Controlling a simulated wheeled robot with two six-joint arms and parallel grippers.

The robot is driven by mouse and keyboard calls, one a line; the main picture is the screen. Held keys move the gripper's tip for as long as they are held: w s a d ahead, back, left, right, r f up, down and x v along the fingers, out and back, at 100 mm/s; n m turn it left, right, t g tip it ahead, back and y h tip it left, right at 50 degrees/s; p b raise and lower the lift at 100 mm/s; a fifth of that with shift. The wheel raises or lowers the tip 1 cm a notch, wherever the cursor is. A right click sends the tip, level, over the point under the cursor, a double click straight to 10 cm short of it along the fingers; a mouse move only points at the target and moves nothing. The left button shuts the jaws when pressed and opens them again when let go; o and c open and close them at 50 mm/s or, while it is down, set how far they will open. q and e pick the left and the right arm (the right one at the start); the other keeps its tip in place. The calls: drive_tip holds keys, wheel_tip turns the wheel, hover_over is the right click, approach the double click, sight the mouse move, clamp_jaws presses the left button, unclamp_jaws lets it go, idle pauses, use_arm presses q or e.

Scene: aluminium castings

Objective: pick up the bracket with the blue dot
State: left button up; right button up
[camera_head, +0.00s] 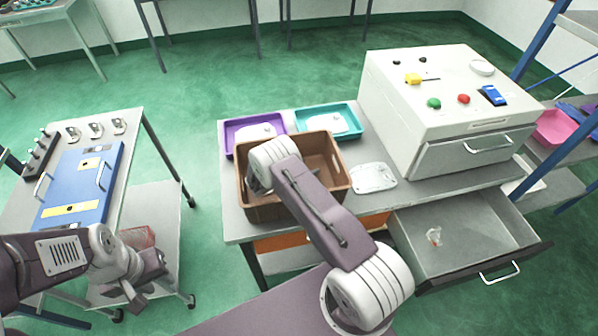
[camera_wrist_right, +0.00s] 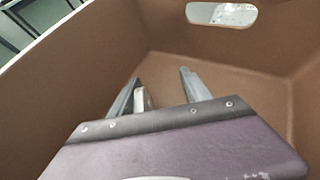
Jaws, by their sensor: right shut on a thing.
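My right gripper (camera_wrist_right: 158,95) is down inside the brown crate (camera_head: 336,187), whose brown walls and floor fill the right wrist view. Its fingers are shut on a small grey metal part (camera_wrist_right: 141,99), which shows beside the left finger. Most of that part is hidden, and no blue dot shows on it. In the head view my right arm hides this gripper and much of the crate's inside. My left gripper (camera_head: 147,285) hangs by the left cart, apart from the crate; its finger gap is unclear. No blue dot is visible on any bracket in view.
Small metal pieces (camera_head: 96,130) stand on the left cart behind a blue case (camera_head: 82,185). Purple (camera_head: 229,137) and teal (camera_head: 358,117) trays hold pale castings behind the crate. Another casting (camera_head: 373,178) lies right of it. An open drawer (camera_head: 480,235) juts out at right.

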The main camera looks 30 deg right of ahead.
wheel_tip(320, 180, up, 10)
idle(0.5)
